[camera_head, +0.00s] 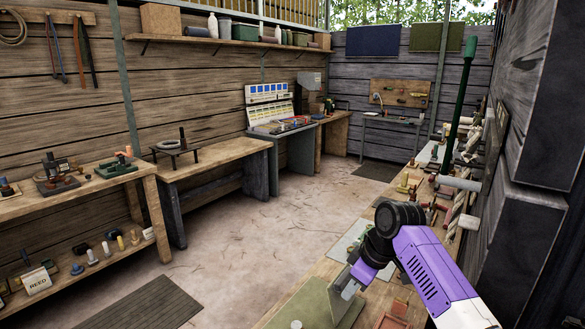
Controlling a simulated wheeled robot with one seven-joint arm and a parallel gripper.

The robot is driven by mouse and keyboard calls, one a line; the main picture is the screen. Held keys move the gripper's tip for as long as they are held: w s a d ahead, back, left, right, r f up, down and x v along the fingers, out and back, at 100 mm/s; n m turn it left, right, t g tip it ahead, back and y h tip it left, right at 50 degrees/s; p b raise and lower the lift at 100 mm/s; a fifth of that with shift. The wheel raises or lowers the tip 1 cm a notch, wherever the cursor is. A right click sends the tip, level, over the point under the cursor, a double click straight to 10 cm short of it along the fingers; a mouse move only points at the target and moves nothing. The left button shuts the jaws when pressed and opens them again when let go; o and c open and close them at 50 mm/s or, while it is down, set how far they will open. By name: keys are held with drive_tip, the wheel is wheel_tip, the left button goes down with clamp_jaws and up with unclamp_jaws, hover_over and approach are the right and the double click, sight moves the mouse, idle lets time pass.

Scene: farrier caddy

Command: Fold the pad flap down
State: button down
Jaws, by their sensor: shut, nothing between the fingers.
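A dark green pad (313,306) lies on the wooden bench at the bottom centre of the head view. A grey-green flap-like panel (342,302) stands raised at its right side; its lower part and hinge line are hard to make out. My gripper (350,287) is at the end of my purple arm, pointing down close beside this panel. It is shut and holds nothing. The fingertips are small here, and I cannot tell whether they touch the panel.
A pale green mat (347,243) lies on the bench behind my arm. Farrier tools (408,188) crowd the bench further back, near a tall dark green post (458,105). The floor (265,225) left of the bench is clear.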

sight(334, 283)
drive_tip(key=shift+w+a, duration=0.15)
drive_tip(key=shift+a, duration=0.05)
idle(0.3)
drive_tip(key=shift+w+a, duration=0.4)
drive_tip(key=shift+a, duration=0.1)
drive_tip(key=shift+a+b, duration=0.1)
drive_tip(key=shift+b, duration=0.2)
drive_tip(key=shift+w+a, duration=0.4)
drive_tip(key=shift+a, duration=0.05)
drive_tip(key=shift+a+b, duration=0.1)
drive_tip(key=shift+b, duration=0.25)
drive_tip(key=shift+w+a+f+b, duration=0.2)
drive_tip(key=shift+w+a+b, duration=0.2)
drive_tip(key=shift+a, duration=0.05)
